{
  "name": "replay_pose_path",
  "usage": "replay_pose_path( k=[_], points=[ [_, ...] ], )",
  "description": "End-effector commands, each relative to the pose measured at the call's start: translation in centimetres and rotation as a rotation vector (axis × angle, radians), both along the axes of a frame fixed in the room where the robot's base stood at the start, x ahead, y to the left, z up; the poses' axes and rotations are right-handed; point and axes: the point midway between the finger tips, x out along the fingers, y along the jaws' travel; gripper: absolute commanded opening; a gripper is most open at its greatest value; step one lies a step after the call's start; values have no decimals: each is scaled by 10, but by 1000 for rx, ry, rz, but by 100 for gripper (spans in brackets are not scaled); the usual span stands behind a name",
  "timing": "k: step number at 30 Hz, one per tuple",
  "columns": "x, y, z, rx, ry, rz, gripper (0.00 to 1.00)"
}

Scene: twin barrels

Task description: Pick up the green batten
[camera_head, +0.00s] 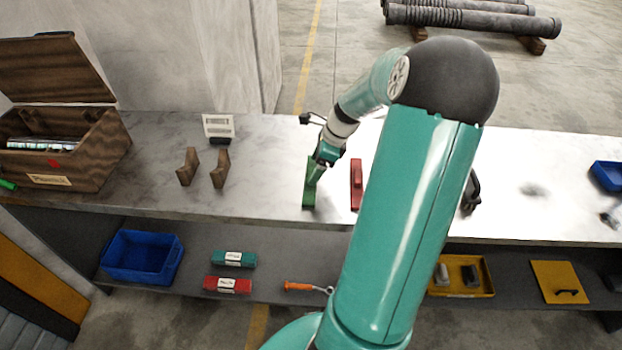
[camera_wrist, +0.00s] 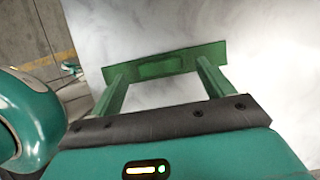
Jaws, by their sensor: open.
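The green batten (camera_head: 309,193) lies on the metal bench top, to the left of a red batten (camera_head: 356,184). In the wrist view the green batten (camera_wrist: 165,63) runs across the picture beyond my fingers, with a recessed patch at its middle. My gripper (camera_head: 313,181) is right over the green batten in the head view and hides part of it. In the wrist view my gripper (camera_wrist: 160,80) is open, its two green fingers spread apart and pointing at the batten. Whether the fingertips touch the batten I cannot tell.
Two brown wooden blocks (camera_head: 203,168) and an open wooden box (camera_head: 60,150) stand to the left on the bench (camera_head: 255,150). A blue tray (camera_head: 607,176) is at the far right. The lower shelf holds a blue bin (camera_head: 142,257) and a yellow tray (camera_head: 461,275).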

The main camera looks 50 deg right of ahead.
Motion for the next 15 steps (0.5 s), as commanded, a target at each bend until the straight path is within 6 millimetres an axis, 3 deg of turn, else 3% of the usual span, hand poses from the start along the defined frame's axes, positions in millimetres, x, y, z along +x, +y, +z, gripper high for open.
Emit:
replay_pose_path(
  k=[4, 12, 15],
  points=[
    [5, 5, -18, 2, 0, 1, 80],
    [6, 6, -21, -1, 1, 0, 80],
    [6, 6, -20, -1, 1, 1, 60]
  ],
)
